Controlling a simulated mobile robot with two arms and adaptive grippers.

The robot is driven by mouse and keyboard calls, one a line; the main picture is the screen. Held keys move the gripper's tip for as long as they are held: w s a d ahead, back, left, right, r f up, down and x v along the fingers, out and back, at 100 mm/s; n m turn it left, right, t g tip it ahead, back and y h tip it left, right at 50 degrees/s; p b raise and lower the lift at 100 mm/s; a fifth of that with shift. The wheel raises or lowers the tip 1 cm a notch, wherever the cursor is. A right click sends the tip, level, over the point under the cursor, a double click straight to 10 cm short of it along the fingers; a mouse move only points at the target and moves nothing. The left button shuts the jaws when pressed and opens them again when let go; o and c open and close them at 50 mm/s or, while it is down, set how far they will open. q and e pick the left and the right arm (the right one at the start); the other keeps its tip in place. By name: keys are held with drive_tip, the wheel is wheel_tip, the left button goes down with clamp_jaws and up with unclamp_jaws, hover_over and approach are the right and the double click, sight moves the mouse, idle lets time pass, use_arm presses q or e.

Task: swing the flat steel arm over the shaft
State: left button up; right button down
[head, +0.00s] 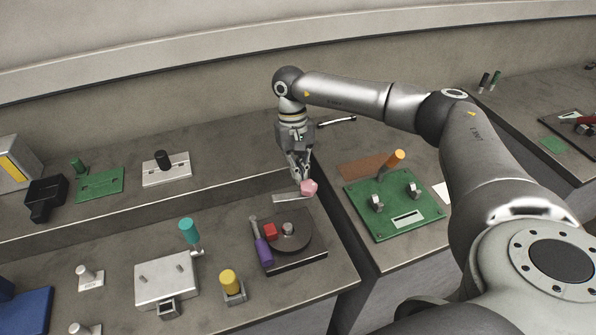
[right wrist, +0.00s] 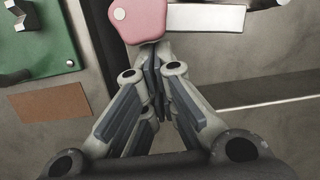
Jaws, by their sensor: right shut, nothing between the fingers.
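The flat steel arm (head: 288,198) is a thin pale bar with a pink knob (head: 309,187) at its right end. It lies at the back edge of a dark fixture (head: 290,267). A short metal shaft (head: 288,228) stands on the round dark disc of this fixture, and the bar is behind it, not over it. In the right wrist view the pink knob (right wrist: 140,18) and bar (right wrist: 205,18) are just beyond my fingertips. My right gripper (head: 305,180) is shut and empty, close to the knob; contact cannot be told. My left gripper is not in view.
A red block (head: 270,231) and a purple handle (head: 263,252) sit at the disc's left. A green plate (head: 422,205) with metal brackets and an orange-topped lever (head: 396,158) is on the right bench. Teal (head: 188,229) and yellow (head: 229,281) knobs stand to the left.

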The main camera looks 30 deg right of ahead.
sight(311, 184)
drive_tip(key=shift+s+d+m, duration=0.1)
drive_tip(key=shift+s+m, duration=0.2)
drive_tip(key=shift+m, duration=0.1)
drive_tip(key=shift+s+d+f+m+y+b, duration=0.1)
drive_tip(key=shift+s+m+y+b, duration=0.15)
drive_tip(key=shift+s+m+b, duration=0.5)
drive_tip(key=shift+s+f+m+y+b, duration=0.1)
drive_tip(key=shift+s+m+y+b, duration=0.25)
drive_tip(key=shift+m, duration=0.6)
drive_tip(key=s+m+b, duration=0.1)
drive_tip(key=s+m+t+b, duration=0.1)
drive_tip(key=m, duration=0.1)
drive_tip(key=shift+s+a+m, duration=0.3)
drive_tip(key=shift+s+a, duration=0.05)
drive_tip(key=s+m+b, duration=0.1)
drive_tip(key=s+a+m+b, duration=0.1)
drive_tip(key=m+b, duration=0.1)
drive_tip(key=shift+a+m+t+y, duration=0.15)
drive_tip(key=shift+m+t+y, duration=0.15)
drive_tip(key=shift+t+y, duration=0.1)
drive_tip(key=shift+s+a+m+t+b, duration=0.3)
drive_tip(key=shift+s+a+m+b, duration=0.25)
drive_tip(key=shift+m+b, duration=0.4)
drive_tip(key=shift+s+a+r+m, duration=0.15)
drive_tip(key=shift+a+m, duration=0.25)
drive_tip(key=shift+m, duration=0.25)
drive_tip(key=shift+s+a+b, duration=0.15)
drive_tip(key=shift+a+b, duration=0.1)
drive_tip(key=shift+b, duration=0.25)
